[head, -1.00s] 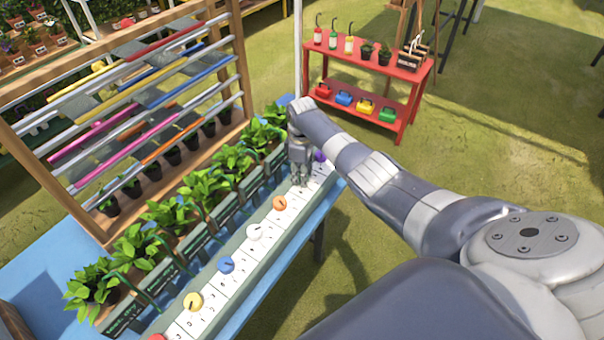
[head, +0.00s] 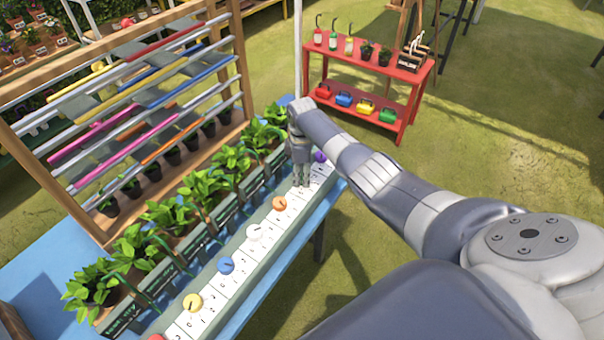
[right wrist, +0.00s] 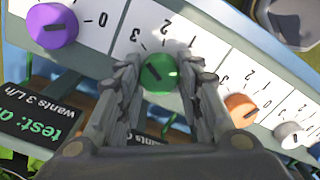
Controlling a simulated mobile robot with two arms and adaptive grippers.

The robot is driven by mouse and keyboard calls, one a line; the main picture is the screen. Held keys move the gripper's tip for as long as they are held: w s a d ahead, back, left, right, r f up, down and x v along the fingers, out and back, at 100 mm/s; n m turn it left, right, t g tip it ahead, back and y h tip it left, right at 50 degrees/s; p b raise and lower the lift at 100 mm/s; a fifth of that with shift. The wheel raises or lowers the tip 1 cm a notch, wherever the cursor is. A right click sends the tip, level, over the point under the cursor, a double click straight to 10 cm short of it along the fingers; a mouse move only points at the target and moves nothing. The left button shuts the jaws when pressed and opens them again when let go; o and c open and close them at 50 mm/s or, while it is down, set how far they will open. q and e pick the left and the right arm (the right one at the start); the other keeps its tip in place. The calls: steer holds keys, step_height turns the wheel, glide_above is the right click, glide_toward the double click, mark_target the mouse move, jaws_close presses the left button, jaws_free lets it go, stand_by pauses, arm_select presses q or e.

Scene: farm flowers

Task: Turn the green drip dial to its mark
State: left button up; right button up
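The green dial (right wrist: 158,73) is on the white scale strip, in the middle of the right wrist view. Its short dark pointer line slants toward the upper left of that view. Numbers and ticks show above it; I cannot make out which one is its mark. My right gripper (right wrist: 158,70) has one finger on each side of the dial, and the fingertips appear to press on its sides. In the head view my right gripper (head: 301,184) points down at the strip and hides the green dial. My left gripper is not in view.
The purple dial (right wrist: 52,25) and orange dial (right wrist: 240,110) flank the green one. White (head: 254,232), blue (head: 226,265) and yellow (head: 193,302) dials follow along the strip. Potted plants (head: 160,225) line its far side. A red shelf (head: 405,98) stands behind.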

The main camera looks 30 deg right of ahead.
mark_target(302, 176)
steer(key=o, duration=0.5)
steer(key=shift+c, duration=0.2)
step_height(302, 176, up, 12)
stand_by(0.7)
